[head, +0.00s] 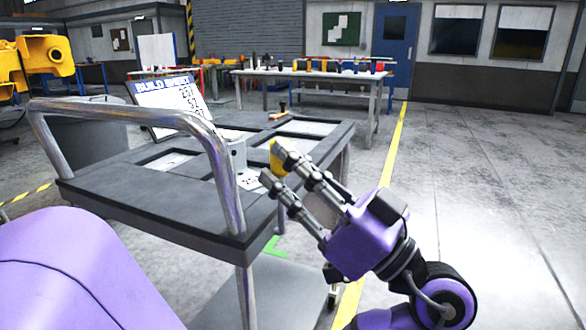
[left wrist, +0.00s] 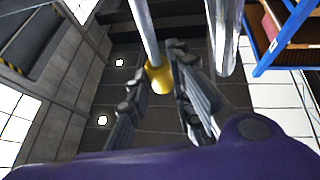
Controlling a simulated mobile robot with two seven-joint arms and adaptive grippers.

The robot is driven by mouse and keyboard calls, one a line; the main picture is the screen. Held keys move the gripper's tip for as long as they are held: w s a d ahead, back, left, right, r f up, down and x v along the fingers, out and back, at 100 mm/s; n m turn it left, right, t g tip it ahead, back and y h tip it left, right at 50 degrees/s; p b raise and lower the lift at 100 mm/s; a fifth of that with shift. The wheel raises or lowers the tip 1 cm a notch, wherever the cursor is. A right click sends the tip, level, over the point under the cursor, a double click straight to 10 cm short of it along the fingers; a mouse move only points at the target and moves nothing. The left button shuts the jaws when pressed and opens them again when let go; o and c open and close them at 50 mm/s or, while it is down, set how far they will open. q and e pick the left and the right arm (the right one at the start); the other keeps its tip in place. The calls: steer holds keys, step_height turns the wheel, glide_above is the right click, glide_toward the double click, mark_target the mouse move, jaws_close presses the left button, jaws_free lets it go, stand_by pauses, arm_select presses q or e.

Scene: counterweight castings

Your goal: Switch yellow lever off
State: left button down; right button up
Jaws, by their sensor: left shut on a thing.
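The yellow lever (head: 277,157) shows as a small yellow piece over the near right part of the grey cart top. My left gripper (head: 272,163) has its two fingers on either side of it and is shut on it. In the left wrist view, the yellow lever (left wrist: 158,78) sits between the fingers of my left gripper (left wrist: 157,82), with a metal bar passing close above it. The fingers hide part of the lever, and I cannot tell its on or off position. My right gripper is not in view.
The grey cart (head: 190,222) has a bent metal handle (head: 215,165) at its near left. A printed board (head: 172,103) and a small grey box (head: 236,158) stand on it. A long table (head: 310,76) with several objects is behind. The floor to the right is clear.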

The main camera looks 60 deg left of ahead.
arm_select(q)
steer(key=shift+f, duration=0.1)
steer(key=c, duration=1.6)
jaws_free()
steer(key=v, duration=1.2)
